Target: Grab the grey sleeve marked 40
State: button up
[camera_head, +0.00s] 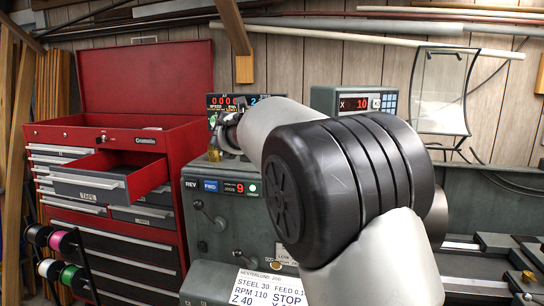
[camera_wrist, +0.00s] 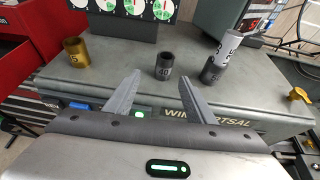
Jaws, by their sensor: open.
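The grey sleeve marked 40 (camera_wrist: 164,67) stands upright on the grey machine top in the wrist view. It is a short dark grey cylinder with an open top and light digits on its side. My gripper (camera_wrist: 160,80) is open, with its two fingers pointing towards the sleeve. The sleeve stands just beyond the fingertips, roughly centred between them, and nothing is between the fingers. In the head view my arm covers much of the machine, and the sleeve cannot be made out there.
A brass sleeve (camera_wrist: 75,52) stands to the left on the machine top (camera_wrist: 120,65). To the right, a dark sleeve (camera_wrist: 211,72) stands close to a taller light grey cylinder (camera_wrist: 228,46). A red tool cabinet (camera_head: 145,85) with an open drawer (camera_head: 110,180) stands left of the machine.

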jog(key=p+x, duration=0.1)
jog(key=x, duration=0.5)
jog(key=shift+w+d, duration=0.1)
jog(key=shift+w, duration=0.25)
jog(key=p+x, duration=0.1)
jog(key=x, duration=0.2)
jog(key=p+x, duration=0.1)
jog(key=x, duration=0.1)
jog(key=shift+d+r+p, duration=0.35)
jog(key=shift+r, duration=0.05)
jog(key=shift+w+f, duration=0.15)
jog(key=shift+w, duration=0.1)
jog(key=c, duration=1.2)
jog(key=shift+o, duration=0.2)
